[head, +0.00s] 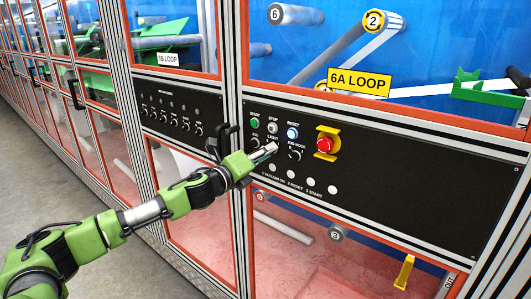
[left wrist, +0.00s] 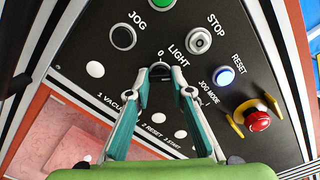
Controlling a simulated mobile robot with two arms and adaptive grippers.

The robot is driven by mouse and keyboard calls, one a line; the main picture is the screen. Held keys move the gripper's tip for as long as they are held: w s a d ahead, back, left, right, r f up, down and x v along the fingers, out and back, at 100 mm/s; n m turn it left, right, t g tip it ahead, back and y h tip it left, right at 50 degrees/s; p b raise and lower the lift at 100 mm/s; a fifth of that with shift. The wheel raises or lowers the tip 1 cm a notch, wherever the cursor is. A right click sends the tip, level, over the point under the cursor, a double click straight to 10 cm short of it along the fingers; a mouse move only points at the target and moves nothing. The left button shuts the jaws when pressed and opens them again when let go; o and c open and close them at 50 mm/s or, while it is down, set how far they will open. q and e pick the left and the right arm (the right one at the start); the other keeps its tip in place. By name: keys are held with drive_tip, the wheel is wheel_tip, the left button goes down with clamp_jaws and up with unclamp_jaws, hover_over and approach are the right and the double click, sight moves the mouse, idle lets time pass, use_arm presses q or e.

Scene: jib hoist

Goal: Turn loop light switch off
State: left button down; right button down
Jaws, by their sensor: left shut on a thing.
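The loop light switch (left wrist: 160,71) is a small black rotary knob on the black control panel (head: 400,185), with a "0" and the word LIGHT printed beside it. My left gripper (head: 267,152) reaches the panel from the left. In the left wrist view my left gripper (left wrist: 161,84) has its two teal fingers on either side of the knob and is shut on it. In the head view the gripper hides the knob. Its exact pointer position is hard to tell. My right gripper is not in view.
Near the switch are a green start button (head: 254,123), a grey stop button (head: 272,128), a lit reset button (head: 292,133), the jog mode knob (head: 295,155) and a red emergency stop (head: 325,145) with a yellow guard. A black door handle (head: 76,95) sticks out at left.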

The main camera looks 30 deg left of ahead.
use_arm(q)
drive_tip(key=shift+r+n+p, duration=0.15)
drive_tip(key=shift+n+p, duration=1.1)
drive_tip(key=shift+n, duration=2.85)
drive_tip(key=shift+r+n+p, duration=0.1)
drive_tip(key=shift+n+p, duration=1.15)
drive_tip(key=shift+n, duration=3.15)
drive_tip(key=c, duration=1.9)
unclamp_jaws()
drive_tip(key=shift+o, duration=0.6)
drive_tip(key=shift+w+f, duration=0.15)
drive_tip(key=shift+w, duration=0.05)
drive_tip(key=shift+s, duration=0.15)
